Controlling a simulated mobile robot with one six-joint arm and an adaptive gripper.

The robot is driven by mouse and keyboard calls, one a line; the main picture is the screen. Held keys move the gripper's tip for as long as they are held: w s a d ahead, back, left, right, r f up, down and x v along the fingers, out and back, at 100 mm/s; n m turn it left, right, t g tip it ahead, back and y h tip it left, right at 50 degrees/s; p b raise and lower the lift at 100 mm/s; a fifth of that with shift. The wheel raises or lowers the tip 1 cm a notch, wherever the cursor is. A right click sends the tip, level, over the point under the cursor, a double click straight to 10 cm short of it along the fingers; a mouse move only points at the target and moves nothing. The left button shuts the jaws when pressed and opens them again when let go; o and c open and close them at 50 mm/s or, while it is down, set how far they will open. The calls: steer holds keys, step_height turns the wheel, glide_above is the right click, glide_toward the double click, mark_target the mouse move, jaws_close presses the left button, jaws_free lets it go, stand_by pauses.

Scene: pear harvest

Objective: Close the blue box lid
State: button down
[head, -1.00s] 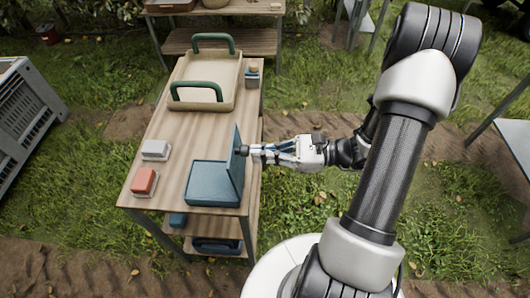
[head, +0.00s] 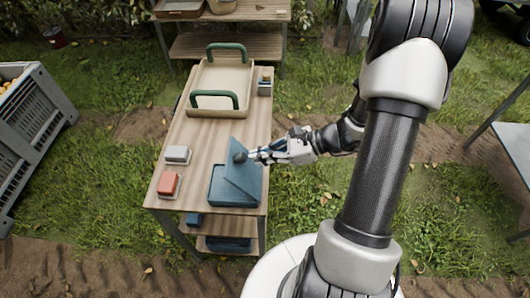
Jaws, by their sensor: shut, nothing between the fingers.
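The blue box (head: 222,188) sits at the near right part of the wooden table. Its lid (head: 241,172) is hinged on the right side and leans over the box to the left, partly closed. My gripper (head: 241,157) is shut and empty. Its fingertips are at the upper edge of the lid, on the lid's right side, and appear to touch it. The lid hides part of the box's inside.
A tray with green handles (head: 221,112) stands behind on the table (head: 205,135). A small container (head: 265,85) stands at the back right. A grey crate (head: 35,135) stands far left.

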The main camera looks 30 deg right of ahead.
mark_target(231, 157)
steer(key=w+a+f+g+h+p, duration=0.1)
steer(key=a+h+p, duration=0.1)
steer(key=w+a+f+g+h+p, duration=0.1)
steer(key=w+a+h+p, duration=0.1)
steer(key=a+p, duration=0.1)
steer(key=w+a+g+h+p, duration=0.1)
steer(key=a+g+h+p, duration=0.1)
steer(key=a+h+p, duration=0.1)
steer(key=shift+w+a+f, duration=0.1)
steer(key=shift+w+f, duration=0.3)
steer(key=shift+g+h, duration=0.5)
steer(key=shift+h, duration=0.3)
steer(key=shift+w+a+f+p, duration=0.3)
steer(key=shift+a+f+p, duration=0.15)
steer(key=shift+f, duration=0.4)
steer(key=shift+w+a+f+p, duration=0.35)
steer(key=shift+a+f, duration=0.25)
steer(key=shift+f, duration=0.3)
steer(key=shift+w+a+f+p, duration=0.35)
steer(key=shift+a+f, duration=0.15)
steer(key=shift+f, duration=0.35)
